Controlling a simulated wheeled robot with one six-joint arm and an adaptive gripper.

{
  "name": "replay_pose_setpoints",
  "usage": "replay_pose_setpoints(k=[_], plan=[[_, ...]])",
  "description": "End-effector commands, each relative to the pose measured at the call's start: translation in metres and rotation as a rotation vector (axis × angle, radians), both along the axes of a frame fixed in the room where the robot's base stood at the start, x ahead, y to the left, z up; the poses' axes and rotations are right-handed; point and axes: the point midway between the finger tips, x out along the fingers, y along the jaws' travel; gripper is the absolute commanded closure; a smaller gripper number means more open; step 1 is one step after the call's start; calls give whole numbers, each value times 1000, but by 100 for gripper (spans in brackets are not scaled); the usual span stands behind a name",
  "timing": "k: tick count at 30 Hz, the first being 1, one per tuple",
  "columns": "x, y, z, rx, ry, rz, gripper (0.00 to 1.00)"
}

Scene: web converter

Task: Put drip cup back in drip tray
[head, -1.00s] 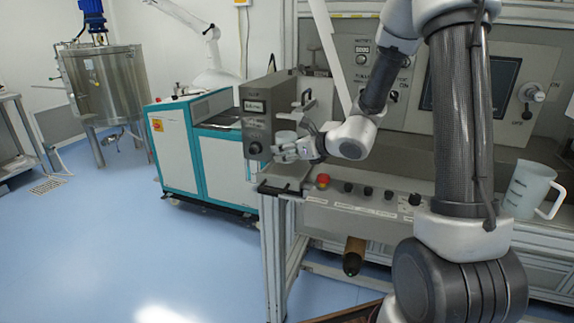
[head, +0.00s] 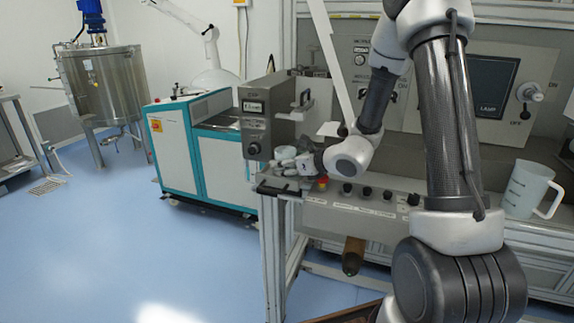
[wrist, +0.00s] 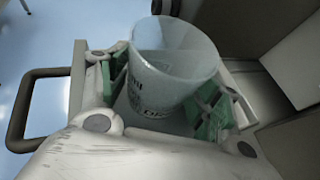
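The drip cup is a small translucent, pale cup with dark markings (wrist: 170,75), and it stands roughly upright between my fingers in the wrist view. My gripper (wrist: 165,95) is closed around it, with green pads against both sides. In the head view the cup (head: 286,154) and my gripper (head: 293,163) are low, just over the drip tray (head: 280,183) under the grey viscometer-like unit.
The grey box unit with a knob (head: 255,118) stands close behind and left of my gripper. A panel with a red button and black knobs (head: 365,192) is to the right. A white jug (head: 528,190) stands far right. A teal-and-white cabinet (head: 195,150) is left.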

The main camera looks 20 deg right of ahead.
Motion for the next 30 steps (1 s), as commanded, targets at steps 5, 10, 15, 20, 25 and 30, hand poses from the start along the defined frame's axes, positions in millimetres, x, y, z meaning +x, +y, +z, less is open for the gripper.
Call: replay_pose_setpoints(k=[5, 10, 15, 20, 25, 30], plan=[[-1, -1, 4, 0, -1, -1, 36], [-22, -15, 15, -1, -2, -5, 36], [-53, -34, 32, -1, -4, -4, 36], [-78, -48, 43, 0, -1, -4, 36], [-91, -56, 50, 1, -1, -2, 36], [-98, -54, 53, -15, -8, 24, 36]])
